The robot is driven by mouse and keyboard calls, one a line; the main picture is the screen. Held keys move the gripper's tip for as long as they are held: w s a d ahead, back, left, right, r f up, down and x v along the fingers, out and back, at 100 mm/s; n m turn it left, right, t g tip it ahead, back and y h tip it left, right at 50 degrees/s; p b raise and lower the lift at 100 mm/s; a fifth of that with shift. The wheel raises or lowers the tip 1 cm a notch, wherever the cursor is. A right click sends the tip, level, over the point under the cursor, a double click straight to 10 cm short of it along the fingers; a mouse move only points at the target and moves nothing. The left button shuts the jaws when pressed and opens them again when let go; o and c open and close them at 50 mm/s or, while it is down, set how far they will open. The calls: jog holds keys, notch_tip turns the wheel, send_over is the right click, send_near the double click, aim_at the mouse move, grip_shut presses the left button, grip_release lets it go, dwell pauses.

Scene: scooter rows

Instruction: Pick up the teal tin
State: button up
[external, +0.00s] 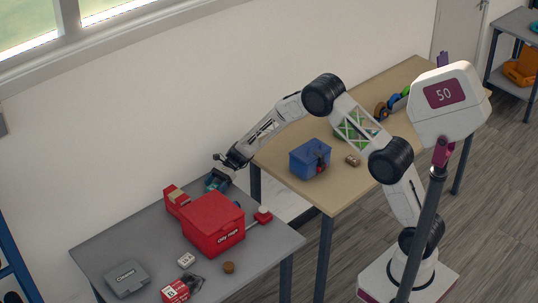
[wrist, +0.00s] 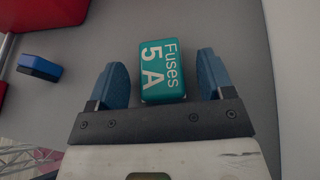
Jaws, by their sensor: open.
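The teal tin (wrist: 161,82), lettered "Fuses 5 A", lies on the grey surface in the wrist view. My gripper (wrist: 163,63) is open, with one blue finger on each side of the tin. A gap shows between the tin and each finger. In the external view my gripper (external: 218,179) is low over the far edge of the grey table, behind the red box; the tin is hard to tell from the blue fingers there.
On the grey table (external: 110,240), a red box (external: 213,224) and red tape dispenser (external: 176,200) stand close to my gripper. A small blue-and-black block (wrist: 40,67) lies left of the tin in the wrist view. A grey case (external: 127,278) is at the front left.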

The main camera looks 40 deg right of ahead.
aim_at(215, 185)
jog(key=shift+c, duration=0.4)
jog(key=c, duration=0.9)
jog(key=shift+r, duration=0.1)
jog(key=shift+r, duration=0.7)
notch_tip(215, 185, up, 2)
jog(key=s+d, duration=0.2)
jog(key=s, duration=0.3)
jog(key=s+d+r, duration=0.1)
jog(key=s, duration=0.4)
jog(key=s+d, duration=0.2)
jog(key=s, duration=0.3)
jog(key=shift+d+r, duration=0.2)
jog(key=shift+d, duration=0.15)
